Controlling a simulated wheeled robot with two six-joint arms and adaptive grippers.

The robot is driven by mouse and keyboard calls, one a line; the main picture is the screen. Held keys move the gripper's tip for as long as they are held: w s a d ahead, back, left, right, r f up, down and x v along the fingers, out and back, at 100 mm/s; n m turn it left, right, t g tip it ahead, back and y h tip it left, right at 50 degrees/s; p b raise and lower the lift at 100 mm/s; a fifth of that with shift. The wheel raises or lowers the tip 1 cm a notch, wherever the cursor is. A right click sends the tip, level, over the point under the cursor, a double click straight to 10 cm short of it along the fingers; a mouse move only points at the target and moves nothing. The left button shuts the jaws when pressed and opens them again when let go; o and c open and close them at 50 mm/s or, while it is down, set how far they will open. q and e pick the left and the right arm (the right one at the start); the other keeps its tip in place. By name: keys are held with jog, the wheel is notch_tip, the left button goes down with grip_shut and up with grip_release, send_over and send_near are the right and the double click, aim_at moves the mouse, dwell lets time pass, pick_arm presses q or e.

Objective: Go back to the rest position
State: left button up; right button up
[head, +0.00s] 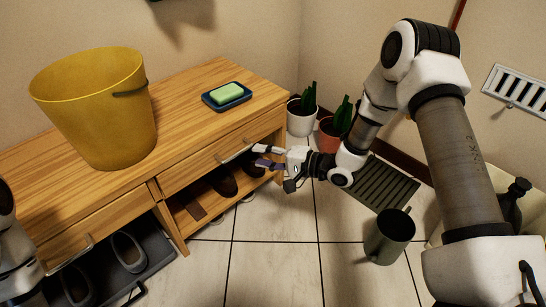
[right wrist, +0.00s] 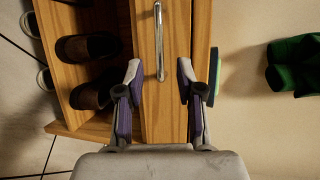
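My right gripper (head: 262,156) is in front of the right drawer of the wooden bench (head: 215,170), near the drawer's metal handle (head: 235,152). In the right wrist view the two fingers of the gripper (right wrist: 159,80) are spread apart, with the drawer front and its handle (right wrist: 159,42) seen between them. Nothing is held. Whether a finger touches the wood cannot be told. Part of my left arm shows at the left edge of the head view; its gripper is out of the picture.
A yellow bucket (head: 98,110) and a green soap on a blue dish (head: 226,97) stand on the bench. Shoes (head: 222,180) sit below. Potted plants (head: 301,115), a slatted mat (head: 385,185) and a dark green watering can (head: 388,236) are on the tiled floor at right.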

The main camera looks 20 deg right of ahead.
jog(key=shift+v, duration=1.95)
